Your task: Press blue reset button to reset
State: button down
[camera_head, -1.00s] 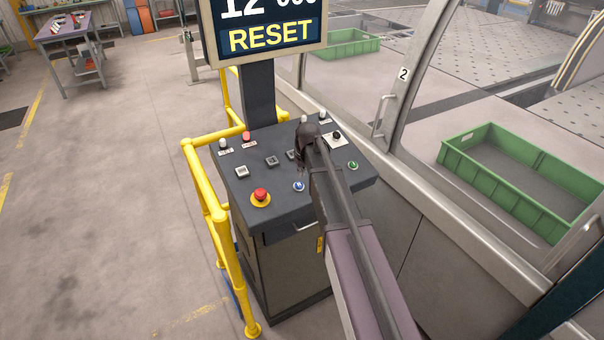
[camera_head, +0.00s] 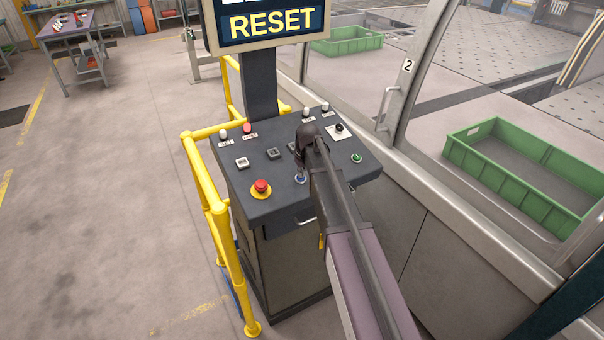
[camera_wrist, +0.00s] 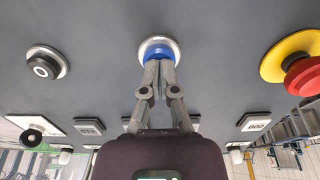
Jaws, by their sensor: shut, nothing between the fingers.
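The blue reset button (camera_wrist: 157,51) sits in a silver ring on the dark panel and shows at the top middle of the wrist view. In the head view the button (camera_head: 300,179) is partly hidden by my gripper (camera_head: 300,177). My gripper (camera_wrist: 158,64) is shut and empty. In the wrist view its fingertips overlap the lower edge of the blue button; I cannot tell whether they touch it. The display (camera_head: 270,22) above the panel reads RESET in yellow.
Yellow rails (camera_head: 206,190) stand on the left. A green crate (camera_head: 520,195) lies behind the glass.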

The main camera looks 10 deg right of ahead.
jog(key=shift+b+x, duration=0.75)
jog(key=shift+b, duration=0.1)
jog(key=shift+s, duration=0.35)
jog(key=shift+r, duration=0.15)
jog(key=shift+r+p, duration=0.75)
jog(key=shift+p, duration=0.25)
jog(key=a+p+v, duration=0.1)
jog(key=p+v, duration=1.1)
jog(key=shift+d+r, duration=0.25)
jog(key=shift+d, duration=0.3)
jog(key=shift+f, duration=0.1)
